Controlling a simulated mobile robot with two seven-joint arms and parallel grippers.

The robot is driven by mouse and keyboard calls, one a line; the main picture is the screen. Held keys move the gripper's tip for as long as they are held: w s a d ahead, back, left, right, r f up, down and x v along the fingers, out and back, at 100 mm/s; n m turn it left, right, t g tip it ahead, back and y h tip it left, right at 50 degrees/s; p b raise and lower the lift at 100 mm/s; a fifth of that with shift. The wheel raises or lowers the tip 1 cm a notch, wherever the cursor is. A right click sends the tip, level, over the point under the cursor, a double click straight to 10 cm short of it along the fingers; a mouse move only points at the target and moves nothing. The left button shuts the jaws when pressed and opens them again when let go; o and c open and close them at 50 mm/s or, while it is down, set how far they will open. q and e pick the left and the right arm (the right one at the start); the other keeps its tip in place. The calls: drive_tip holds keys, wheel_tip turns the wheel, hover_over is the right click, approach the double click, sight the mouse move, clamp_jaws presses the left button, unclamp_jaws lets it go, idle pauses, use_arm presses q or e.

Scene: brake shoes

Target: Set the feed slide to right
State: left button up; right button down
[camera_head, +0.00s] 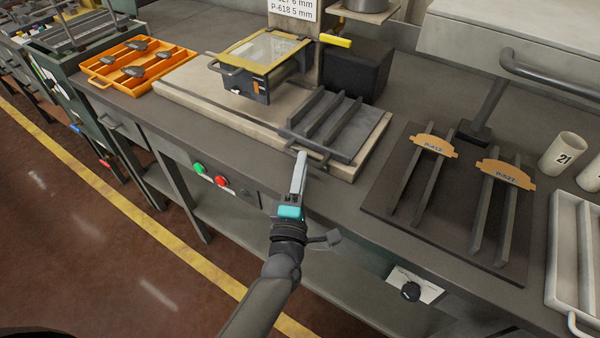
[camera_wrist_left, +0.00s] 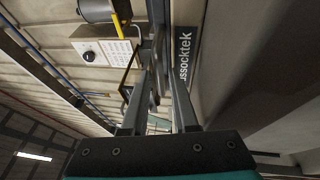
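The feed slide, as I take it, is the dark ridged plate (camera_head: 345,133) toward the right end of the pale machine base (camera_head: 200,103) in the head view. A thin dark handle bar runs along its front edge. My left gripper (camera_head: 301,156) reaches up from below, its fingertips at or close to this bar; contact is unclear. In the left wrist view the gripper's two fingers (camera_wrist_left: 160,68) show a gap near their roots and run close together toward the tips. Whether they grip the bar is hidden. My right gripper is not in view.
A yellow-framed clear guard (camera_head: 265,55) stands left of the slide, with a dark block (camera_head: 356,70) behind. A dark rack board (camera_head: 382,196) with upright rails lies to the right. An orange tray (camera_head: 175,71) is at the left. Green and red buttons (camera_head: 221,181) sit on the bench front.

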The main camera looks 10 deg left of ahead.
use_arm(q)
drive_tip(key=v, duration=1.5)
drive_tip(key=shift+s, duration=0.15)
drive_tip(key=shift+f, duration=0.1)
drive_tip(key=s+f+m+g+h, duration=0.1)
drive_tip(key=s+f+m+g, duration=0.3)
drive_tip(key=f, duration=0.5)
drive_tip(key=s+f+m+g+h, duration=0.1)
drive_tip(key=f+m+g+h, duration=0.15)
drive_tip(key=f+m, duration=0.45)
drive_tip(key=s+f+m+g+h, duration=0.1)
drive_tip(key=s+f+m+g, duration=0.25)
drive_tip(key=f, duration=0.75)
drive_tip(key=s+a+f+m+g+y, duration=0.1)
drive_tip(key=s+a+f+m+g, duration=0.3)
drive_tip(key=s, duration=0.5)
drive_tip(key=s+a+f+m+g+y, duration=0.1)
drive_tip(key=s+a+f+m+g, duration=0.3)
drive_tip(key=s+f, duration=0.4)
drive_tip(key=shift+s+a+g+y, duration=0.35)
drive_tip(key=shift+s+a+g, duration=0.15)
drive_tip(key=shift+s, duration=0.5)
